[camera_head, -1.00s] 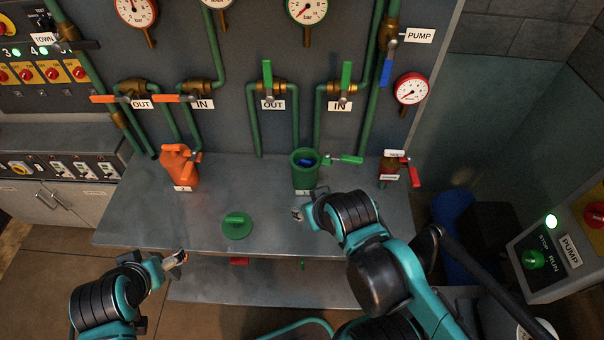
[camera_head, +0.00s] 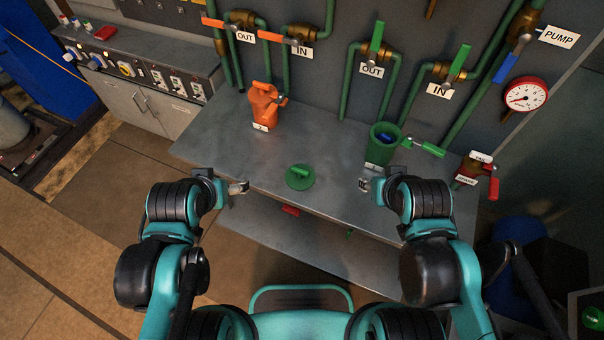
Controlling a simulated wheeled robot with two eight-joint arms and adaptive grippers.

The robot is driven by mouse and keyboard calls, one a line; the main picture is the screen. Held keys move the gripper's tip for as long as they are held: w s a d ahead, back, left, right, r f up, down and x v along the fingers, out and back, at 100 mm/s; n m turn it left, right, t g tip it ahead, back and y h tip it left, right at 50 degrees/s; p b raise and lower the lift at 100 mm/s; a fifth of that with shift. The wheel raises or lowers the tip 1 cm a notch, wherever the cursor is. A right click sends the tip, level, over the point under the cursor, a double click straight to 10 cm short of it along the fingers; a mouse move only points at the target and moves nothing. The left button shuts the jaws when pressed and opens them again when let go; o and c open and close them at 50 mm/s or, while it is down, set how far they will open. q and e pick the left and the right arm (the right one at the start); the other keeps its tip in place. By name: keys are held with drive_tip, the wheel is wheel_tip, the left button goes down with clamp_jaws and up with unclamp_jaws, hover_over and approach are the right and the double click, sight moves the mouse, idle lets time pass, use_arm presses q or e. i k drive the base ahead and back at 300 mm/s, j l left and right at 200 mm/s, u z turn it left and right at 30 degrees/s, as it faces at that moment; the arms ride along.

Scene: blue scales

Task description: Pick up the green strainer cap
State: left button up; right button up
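The green strainer cap (camera_head: 300,177) lies on the grey metal bench, near its front edge, with its handle bar on top. The green strainer body (camera_head: 382,146) stands open at the back right of the cap, with something blue inside. My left gripper (camera_head: 240,187) is at the bench's front edge, left of the cap and apart from it. My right gripper (camera_head: 364,184) is to the right of the cap, in front of the green strainer body, and also apart from it. Both grippers look empty; their fingers are too small to tell open from shut.
An orange strainer (camera_head: 263,105) with its cap on stands at the bench's back left. A small red-handled valve (camera_head: 474,168) stands at the right end. Pipes with valve levers run up the wall behind. The bench top (camera_head: 210,140) is clear around the cap. A lower shelf (camera_head: 270,230) lies beneath.

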sight(299, 176)
drive_tip(key=i+j+z, duration=0.1)
drive_tip(key=j+z, duration=0.7)
drive_tip(key=j, duration=0.2)
